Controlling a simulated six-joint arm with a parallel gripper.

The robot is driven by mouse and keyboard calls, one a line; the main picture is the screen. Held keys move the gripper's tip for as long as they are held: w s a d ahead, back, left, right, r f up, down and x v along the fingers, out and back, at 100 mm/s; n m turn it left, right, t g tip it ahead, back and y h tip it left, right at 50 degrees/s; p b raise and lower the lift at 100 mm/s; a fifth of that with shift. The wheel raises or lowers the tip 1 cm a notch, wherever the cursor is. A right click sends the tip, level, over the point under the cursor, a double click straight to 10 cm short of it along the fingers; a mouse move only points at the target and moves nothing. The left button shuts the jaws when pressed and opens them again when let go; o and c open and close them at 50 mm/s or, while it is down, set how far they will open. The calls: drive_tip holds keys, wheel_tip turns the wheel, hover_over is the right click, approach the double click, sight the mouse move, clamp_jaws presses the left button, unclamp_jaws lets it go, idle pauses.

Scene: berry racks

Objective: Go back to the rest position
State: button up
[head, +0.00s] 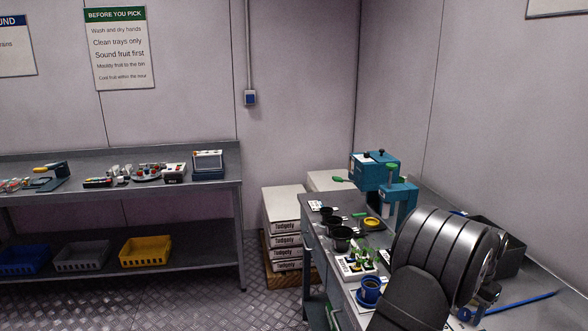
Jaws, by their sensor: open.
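My own dark arm (440,262) fills the right foreground, above the right-hand bench (322,237). Its big ribbed round link faces the camera. I cannot make out my gripper; the arm link covers the area where it could be. Shiny metal parts (490,268) show at the right edge of the link, but I cannot tell what they belong to. No held thing is visible.
A teal machine (375,172) stands on the right-hand bench. A dark bin (505,258) and blue rod (522,301) lie right.

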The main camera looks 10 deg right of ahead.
drive_tip(key=shift+m, duration=1.3)
drive_tip(key=o, duration=0.4)
drive_tip(key=shift+c, duration=0.2)
drive_tip(key=o, duration=0.3)
drive_tip(key=shift+a+r, duration=0.2)
drive_tip(key=shift+r, duration=0.2)
drive_tip(key=o, duration=0.4)
drive_tip(key=shift+m, duration=0.6)
drive_tip(key=a+r, duration=0.2)
drive_tip(key=r, duration=0.2)
drive_tip(key=s+a+r, duration=0.1)
drive_tip(key=a+r, duration=0.2)
drive_tip(key=r, duration=0.1)
drive_tip(key=s+a+r, duration=0.1)
drive_tip(key=a+r, duration=0.2)
drive_tip(key=r, duration=0.1)
drive_tip(key=shift+a+r, duration=0.1)
drive_tip(key=shift+r, duration=0.1)
drive_tip(key=f, duration=0.9)
drive_tip(key=shift+s+a+f, duration=0.15)
drive_tip(key=shift+s+a, duration=0.05)
drive_tip(key=shift+a, duration=0.1)
